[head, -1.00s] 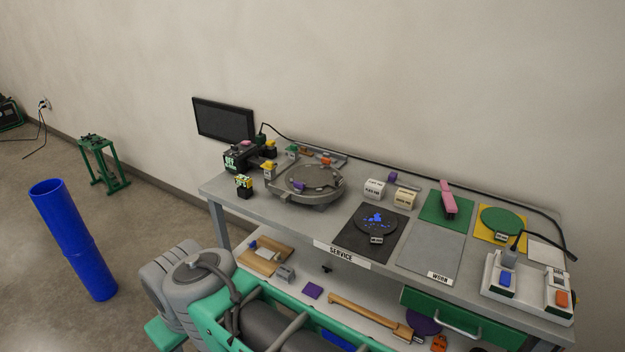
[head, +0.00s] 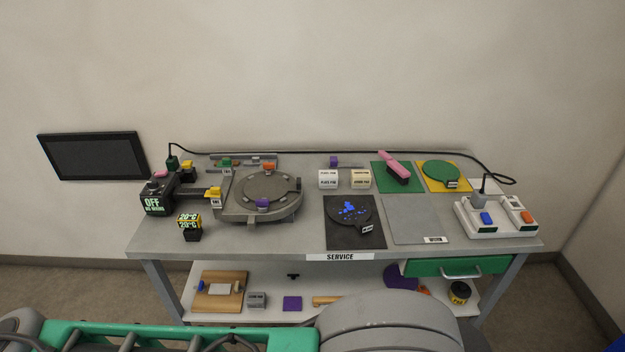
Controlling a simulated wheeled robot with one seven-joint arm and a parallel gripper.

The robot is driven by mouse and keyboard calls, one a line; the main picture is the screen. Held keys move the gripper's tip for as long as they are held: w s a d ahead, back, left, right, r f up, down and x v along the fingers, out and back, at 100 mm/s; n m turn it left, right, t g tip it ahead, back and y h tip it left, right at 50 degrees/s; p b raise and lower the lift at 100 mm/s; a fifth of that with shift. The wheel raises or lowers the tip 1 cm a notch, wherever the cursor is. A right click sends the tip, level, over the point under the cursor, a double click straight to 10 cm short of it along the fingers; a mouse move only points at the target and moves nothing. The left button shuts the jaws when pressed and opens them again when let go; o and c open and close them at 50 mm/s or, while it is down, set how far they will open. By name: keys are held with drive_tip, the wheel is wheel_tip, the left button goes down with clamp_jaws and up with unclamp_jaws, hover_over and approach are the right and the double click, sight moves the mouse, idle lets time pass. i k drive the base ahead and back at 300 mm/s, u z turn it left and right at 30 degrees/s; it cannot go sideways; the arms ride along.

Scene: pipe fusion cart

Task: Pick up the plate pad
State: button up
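A pink-handled block with a dark underside (head: 397,171) lies on a green mat (head: 382,185) at the back right of the bench. A round dark plate with blue specks (head: 352,221) lies on a black mat (head: 342,241) at the front. A round green disc (head: 437,168) lies on a yellow mat (head: 462,187). A flat purple square (head: 292,303) lies on the lower shelf. My gripper is not in view.
The grey bench (head: 300,242) stands against the wall. A round grey fixture (head: 268,189), a switch box (head: 496,221) and a cable along the back take up room. A bare grey mat (head: 415,212) is clear. A green frame (head: 200,337) stands in the foreground.

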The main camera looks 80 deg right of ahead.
sight(327, 178)
drive_tip(key=z, duration=0.4)
drive_tip(key=i, duration=0.8)
drive_tip(key=z, duration=1.4)
drive_tip(key=i, duration=0.65)
drive_tip(key=z, duration=0.55)
